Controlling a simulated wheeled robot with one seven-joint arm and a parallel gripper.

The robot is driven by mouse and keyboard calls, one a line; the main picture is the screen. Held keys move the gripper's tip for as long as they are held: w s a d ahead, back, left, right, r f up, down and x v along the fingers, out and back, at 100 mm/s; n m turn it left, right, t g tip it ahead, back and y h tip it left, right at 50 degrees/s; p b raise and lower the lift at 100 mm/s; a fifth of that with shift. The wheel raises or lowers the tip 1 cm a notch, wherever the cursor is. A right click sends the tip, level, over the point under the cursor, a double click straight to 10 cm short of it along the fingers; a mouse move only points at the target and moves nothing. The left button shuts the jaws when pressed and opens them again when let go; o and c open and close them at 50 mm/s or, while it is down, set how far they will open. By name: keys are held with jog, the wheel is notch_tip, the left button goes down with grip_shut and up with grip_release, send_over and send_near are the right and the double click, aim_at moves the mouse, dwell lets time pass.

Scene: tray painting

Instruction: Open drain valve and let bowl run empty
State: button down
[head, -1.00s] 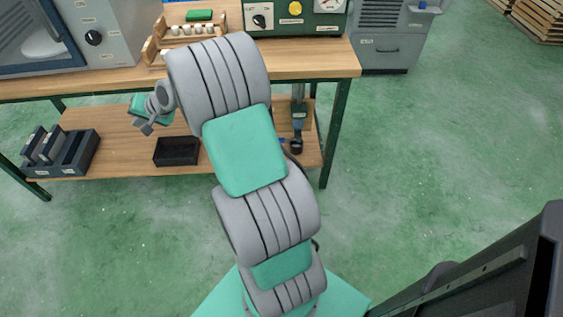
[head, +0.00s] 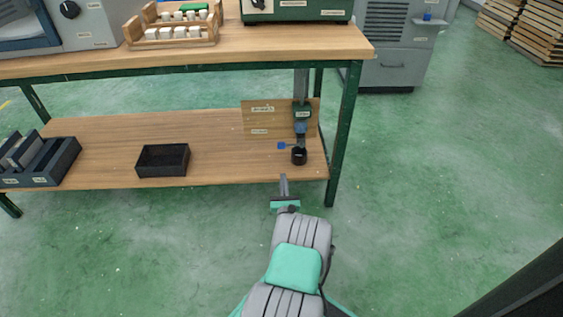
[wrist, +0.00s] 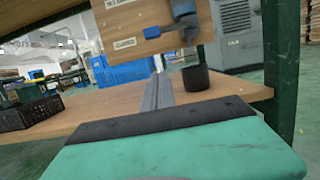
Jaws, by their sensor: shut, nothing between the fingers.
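The drain valve (head: 302,113) is a dark fitting on a vertical grey pipe at the right end of the lower shelf. Its blue handle (head: 282,146) sticks out to the left; it also shows in the wrist view, with blue parts on the fitting (wrist: 184,15). A small black cup (head: 299,157) stands on the shelf under the pipe and shows in the wrist view (wrist: 196,78). My gripper (head: 283,180) is shut and empty, in front of the shelf edge, below and left of the cup. The bowl is not clearly in view.
A labelled wooden board (head: 262,119) stands behind the valve. A black open bin (head: 163,160) and a dark slotted rack (head: 45,165) stand farther left on the shelf (head: 100,130). A green table leg (head: 345,135) is close on the right. The shelf between bin and cup is clear.

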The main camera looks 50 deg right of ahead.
aim_at(289, 145)
jog(key=b+x, duration=0.2)
jog(key=x, duration=0.5)
jog(key=shift+w+d+b, duration=0.15)
jog(key=shift+w+b, duration=0.15)
jog(key=shift+b, duration=0.1)
notch_tip(289, 145, up, 4)
jog(key=shift+d+r+p, duration=0.1)
jog(key=shift+r+p, duration=0.05)
jog(key=shift+p, duration=0.2)
jog(key=shift+w+r, duration=0.1)
